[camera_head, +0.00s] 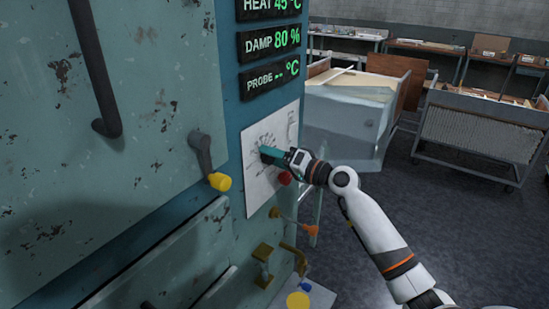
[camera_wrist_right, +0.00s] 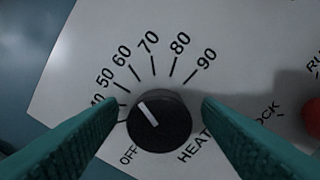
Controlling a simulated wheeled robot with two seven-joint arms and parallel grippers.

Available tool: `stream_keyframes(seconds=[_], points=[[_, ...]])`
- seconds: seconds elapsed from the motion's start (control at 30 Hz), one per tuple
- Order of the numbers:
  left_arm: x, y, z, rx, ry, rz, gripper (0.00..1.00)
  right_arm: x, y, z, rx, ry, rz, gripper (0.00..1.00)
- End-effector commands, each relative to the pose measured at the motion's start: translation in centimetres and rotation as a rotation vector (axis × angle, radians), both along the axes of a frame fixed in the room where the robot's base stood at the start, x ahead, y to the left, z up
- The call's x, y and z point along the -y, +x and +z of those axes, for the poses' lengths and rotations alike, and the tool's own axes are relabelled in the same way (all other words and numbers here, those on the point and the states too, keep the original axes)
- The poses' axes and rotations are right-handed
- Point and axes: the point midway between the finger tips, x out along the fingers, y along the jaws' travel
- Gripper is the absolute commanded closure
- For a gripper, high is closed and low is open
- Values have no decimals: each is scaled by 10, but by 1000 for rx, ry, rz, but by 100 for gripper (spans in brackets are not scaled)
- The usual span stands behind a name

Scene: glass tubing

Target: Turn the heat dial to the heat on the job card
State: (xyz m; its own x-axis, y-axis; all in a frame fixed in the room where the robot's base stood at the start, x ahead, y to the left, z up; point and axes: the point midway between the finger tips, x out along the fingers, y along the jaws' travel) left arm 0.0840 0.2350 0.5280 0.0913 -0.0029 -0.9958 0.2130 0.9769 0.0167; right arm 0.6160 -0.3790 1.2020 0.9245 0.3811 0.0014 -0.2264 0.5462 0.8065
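The black heat dial (camera_wrist_right: 165,132) sits on a white panel (camera_wrist_right: 235,50), inside a printed scale of which 40 to 90 can be read. Its white pointer line aims up and left, toward about the 50 mark. My right gripper (camera_wrist_right: 160,102) is open, its teal fingers on either side of the dial with a visible gap each side. In the head view my right gripper (camera_head: 270,154) is at the panel and hides the dial. The upper display (camera_head: 268,8) reads HEAT 45 °C. No job card can be made out. My left gripper is out of view.
A red button (camera_wrist_right: 312,117) is right of the dial. Displays for damp (camera_head: 271,42) and probe (camera_head: 270,77) are above the panel. A yellow-tipped lever (camera_head: 220,181) is to the left; an orange-tipped lever (camera_head: 310,230) and brass fittings (camera_head: 263,254) are below.

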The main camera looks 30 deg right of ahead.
Motion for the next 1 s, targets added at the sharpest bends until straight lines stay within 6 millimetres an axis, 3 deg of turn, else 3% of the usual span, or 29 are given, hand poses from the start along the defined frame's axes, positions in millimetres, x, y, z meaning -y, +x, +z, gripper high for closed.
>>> stream_keyframes(seconds=[0.27,0.7,1.0], points=[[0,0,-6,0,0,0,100,4,-8,-4,-2,-2,0,41],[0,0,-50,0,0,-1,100,36,-88,-6,-2,-2,0,41],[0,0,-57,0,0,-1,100,46,-111,-1,-1,-1,0,41]])
